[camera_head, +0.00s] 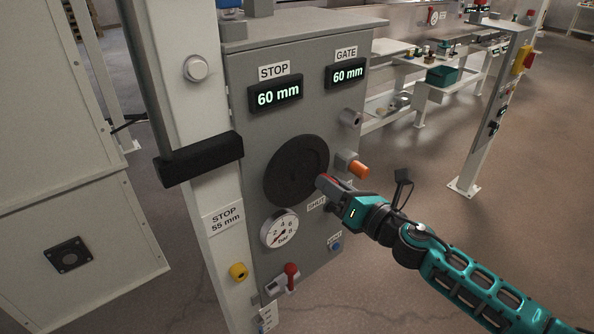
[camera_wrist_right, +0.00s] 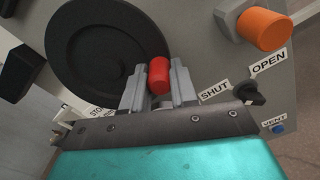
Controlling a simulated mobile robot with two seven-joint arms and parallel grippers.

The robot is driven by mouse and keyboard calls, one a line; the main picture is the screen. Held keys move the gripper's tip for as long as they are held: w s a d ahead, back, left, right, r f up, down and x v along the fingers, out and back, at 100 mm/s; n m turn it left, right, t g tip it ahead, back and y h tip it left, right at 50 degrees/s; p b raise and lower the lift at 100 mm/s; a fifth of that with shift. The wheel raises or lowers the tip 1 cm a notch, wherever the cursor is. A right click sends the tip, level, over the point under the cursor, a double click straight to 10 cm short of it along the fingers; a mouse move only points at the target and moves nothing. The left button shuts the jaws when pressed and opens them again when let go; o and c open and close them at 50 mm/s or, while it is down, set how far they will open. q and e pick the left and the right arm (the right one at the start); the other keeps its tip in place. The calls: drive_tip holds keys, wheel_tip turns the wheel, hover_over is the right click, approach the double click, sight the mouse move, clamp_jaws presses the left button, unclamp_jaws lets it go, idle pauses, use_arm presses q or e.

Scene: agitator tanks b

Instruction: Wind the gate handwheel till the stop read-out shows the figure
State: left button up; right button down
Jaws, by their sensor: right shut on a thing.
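The black round handwheel (camera_head: 297,170) is on the front of a grey cabinet, and it fills the upper left of the right wrist view (camera_wrist_right: 105,45). My right gripper (camera_head: 325,183) is at the wheel's lower right edge. In the right wrist view its fingers (camera_wrist_right: 160,86) are shut on the wheel's red handle (camera_wrist_right: 160,74). The stop read-out (camera_head: 275,94) shows 60 mm. The gate read-out (camera_head: 347,73) beside it also shows 60 mm. A label (camera_head: 225,217) on the white post reads STOP 55 mm. My left gripper is out of view.
An orange knob (camera_head: 358,170) sticks out close to the right of the wheel, near OPEN and SHUT labels. Below the wheel are a bar gauge (camera_head: 280,229) and a red-topped lever (camera_head: 290,270). A black block (camera_head: 198,160) juts from the post at left. Open floor lies right.

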sight(323, 152)
drive_tip(key=shift+w+d+r+n, duration=0.15)
drive_tip(key=shift+r+n, duration=0.45)
drive_tip(key=shift+n, duration=0.4)
drive_tip(key=shift+d+r+n+p, duration=0.1)
drive_tip(key=shift+r+n+p, duration=0.45)
drive_tip(key=shift+n, duration=0.25)
drive_tip(key=shift+w+r+n+p, duration=0.1)
drive_tip(key=shift+r+n+p, duration=0.4)
drive_tip(key=shift+n, duration=0.7)
drive_tip(key=shift+r+n, duration=0.2)
drive_tip(key=shift+n, duration=0.2)
drive_tip(key=r+n+p, duration=0.2)
drive_tip(key=shift+n, duration=0.3)
drive_tip(key=shift+r+n+p, duration=0.3)
drive_tip(key=shift+n+p, duration=0.1)
drive_tip(key=shift+n, duration=0.4)
drive_tip(key=shift+s+a+n, duration=0.2)
drive_tip(key=shift+n, duration=0.1)
